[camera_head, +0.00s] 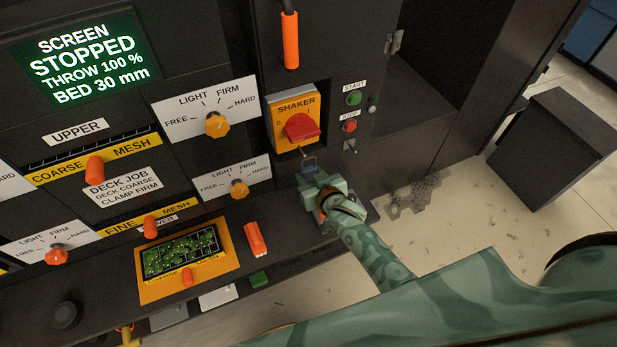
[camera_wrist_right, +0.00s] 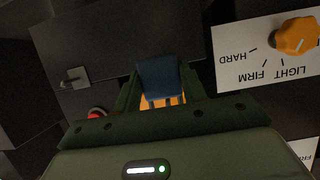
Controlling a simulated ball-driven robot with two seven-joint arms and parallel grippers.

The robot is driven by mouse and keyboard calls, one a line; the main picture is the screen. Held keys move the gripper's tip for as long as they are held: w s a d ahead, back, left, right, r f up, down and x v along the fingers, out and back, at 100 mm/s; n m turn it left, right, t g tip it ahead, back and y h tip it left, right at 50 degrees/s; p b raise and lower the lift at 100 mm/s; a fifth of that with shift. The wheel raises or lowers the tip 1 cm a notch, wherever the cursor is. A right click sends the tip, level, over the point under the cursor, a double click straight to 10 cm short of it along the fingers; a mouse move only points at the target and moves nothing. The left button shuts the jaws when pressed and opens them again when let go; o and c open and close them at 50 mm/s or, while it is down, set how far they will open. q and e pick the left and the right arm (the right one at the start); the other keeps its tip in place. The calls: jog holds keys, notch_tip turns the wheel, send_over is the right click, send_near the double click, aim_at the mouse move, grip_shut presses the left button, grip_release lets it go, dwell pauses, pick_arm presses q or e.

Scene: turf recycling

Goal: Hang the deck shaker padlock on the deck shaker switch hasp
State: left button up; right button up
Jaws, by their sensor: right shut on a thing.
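The shaker switch is a red knob (camera_head: 301,128) on a yellow-orange plate (camera_head: 283,105) marked SHAKER. A small hasp (camera_head: 303,151) shows at the plate's lower edge. My right gripper (camera_head: 311,174) is just below the switch, shut on a small blue padlock (camera_head: 308,163). The padlock also shows between the fingers in the right wrist view (camera_wrist_right: 158,77), with two short shackle legs pointing toward the orange plate. The padlock's top is close to the hasp in the head view. I cannot tell whether the shackle touches or passes through it. My left gripper is out of view.
The START button (camera_head: 354,98) and STOP button (camera_head: 350,126) are right of the switch. A light-firm-hard dial (camera_head: 239,189) is to its left. A loose orange-red piece (camera_head: 256,239) lies on the ledge. A dark box (camera_head: 550,145) stands on the floor at right.

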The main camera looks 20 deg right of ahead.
aim_at(310, 174)
jog(key=shift+w, duration=0.25)
dwell(0.3)
jog(key=shift+w, duration=0.45)
jog(key=shift+w+b, duration=0.35)
dwell(0.3)
jog(key=shift+w+a, duration=0.1)
jog(key=shift+w, duration=0.35)
jog(key=shift+w+f+b, duration=0.15)
jog(key=shift+b, duration=0.15)
jog(key=shift+w+f, duration=0.2)
jog(key=shift+w, duration=0.2)
jog(key=shift+w+f+b, duration=0.15)
jog(key=shift+b, duration=0.2)
dwell(0.6)
jog(key=shift+f, duration=0.2)
dwell(0.4)
